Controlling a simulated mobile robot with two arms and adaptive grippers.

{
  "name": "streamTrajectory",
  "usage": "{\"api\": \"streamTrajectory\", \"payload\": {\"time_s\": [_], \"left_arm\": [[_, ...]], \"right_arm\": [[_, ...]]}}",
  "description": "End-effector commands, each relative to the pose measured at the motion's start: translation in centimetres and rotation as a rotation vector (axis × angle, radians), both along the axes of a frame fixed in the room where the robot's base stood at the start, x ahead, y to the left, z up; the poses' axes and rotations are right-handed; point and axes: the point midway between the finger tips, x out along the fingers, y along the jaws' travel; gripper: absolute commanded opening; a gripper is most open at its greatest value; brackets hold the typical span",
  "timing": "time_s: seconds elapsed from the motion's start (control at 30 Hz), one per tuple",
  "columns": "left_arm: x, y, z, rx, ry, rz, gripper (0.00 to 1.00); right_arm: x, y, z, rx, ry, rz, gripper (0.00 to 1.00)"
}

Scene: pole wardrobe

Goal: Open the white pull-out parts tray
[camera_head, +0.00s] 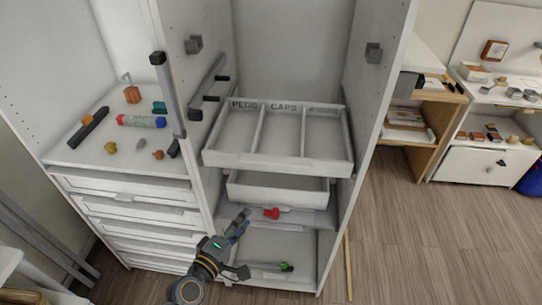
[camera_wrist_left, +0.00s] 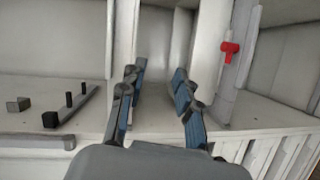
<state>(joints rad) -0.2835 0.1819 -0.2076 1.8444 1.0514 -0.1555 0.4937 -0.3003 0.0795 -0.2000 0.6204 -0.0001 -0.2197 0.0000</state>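The white parts tray (camera_head: 275,163) stands out from the middle bay of the white wardrobe in the head view. Its inside is split by dividers into three empty-looking compartments, with labels at the back reading PEGS, CAPS and a third I cannot read clearly. A second, smaller white tray or drawer (camera_head: 277,193) sits below it. My left gripper (camera_head: 240,248) is low in front of the bay, below and apart from the tray, with its fingers spread. In the left wrist view the open gripper (camera_wrist_left: 157,76) holds nothing between its fingers. My right gripper is not in view.
A red item (camera_head: 271,213) lies on the shelf under the small tray; a red item also shows in the left wrist view (camera_wrist_left: 229,50). A green-and-black item (camera_head: 284,267) lies on the lowest shelf. Floor (camera_head: 420,240) is clear at right.

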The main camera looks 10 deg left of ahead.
Motion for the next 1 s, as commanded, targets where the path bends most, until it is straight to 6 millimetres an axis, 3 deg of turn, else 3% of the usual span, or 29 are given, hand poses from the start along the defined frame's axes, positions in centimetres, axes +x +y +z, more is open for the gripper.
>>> {"api": "streamTrajectory", "payload": {"time_s": [0.03,0.1,0.2,0.37,0.8,1.0], "left_arm": [[0.1,-0.3,3.4,-0.059,-0.032,-0.003,0.33],[0.1,-0.5,6.0,-0.121,-0.057,-0.007,0.33],[0.3,-0.7,7.7,-0.166,-0.075,-0.011,0.33],[1.7,-1.3,8.0,-0.173,-0.079,-0.01,0.33],[9.9,-4.8,7.9,-0.169,-0.078,-0.012,0.33],[12.2,-5.7,7.7,-0.168,-0.078,-0.011,0.33]], "right_arm": [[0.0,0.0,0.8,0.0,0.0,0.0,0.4],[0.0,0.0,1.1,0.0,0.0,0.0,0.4],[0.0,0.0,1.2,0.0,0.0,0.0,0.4],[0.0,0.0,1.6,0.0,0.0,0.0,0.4],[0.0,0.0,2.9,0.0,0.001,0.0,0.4],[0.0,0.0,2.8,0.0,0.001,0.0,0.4]]}}
